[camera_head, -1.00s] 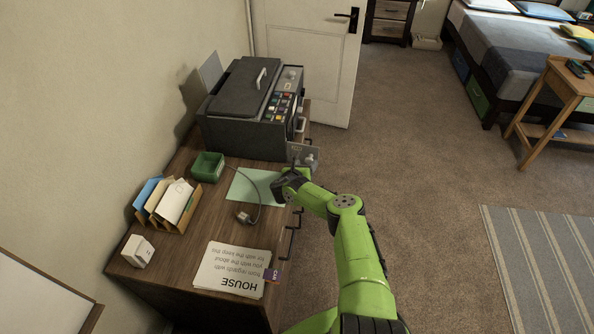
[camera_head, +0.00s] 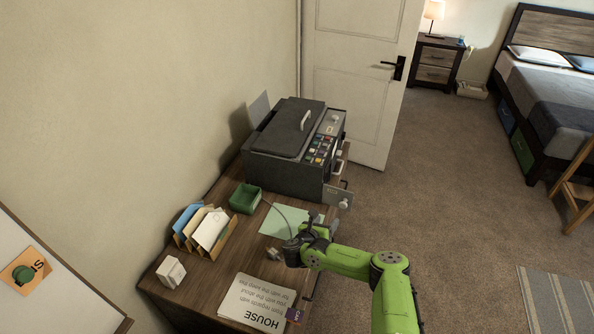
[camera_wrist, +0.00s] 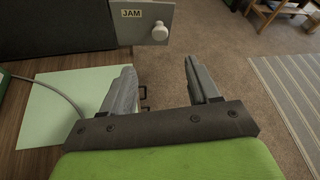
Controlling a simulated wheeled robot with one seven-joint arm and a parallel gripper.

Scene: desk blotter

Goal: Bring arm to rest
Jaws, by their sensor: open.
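My green arm reaches in from the lower right in the head view, and my gripper (camera_head: 312,232) is over the right edge of the wooden desk (camera_head: 215,275). In the wrist view my gripper (camera_wrist: 165,92) has its two grey fingers spread, with nothing between them. The pale green sheet (camera_head: 283,219) lies on the desk beside and partly behind the gripper. A grey panel marked JAM (camera_wrist: 143,22), with a white knob, is beyond the fingers and apart from them.
A dark printer (camera_head: 290,150) stands at the desk's back. Carpet (camera_head: 450,190) to the right is open.

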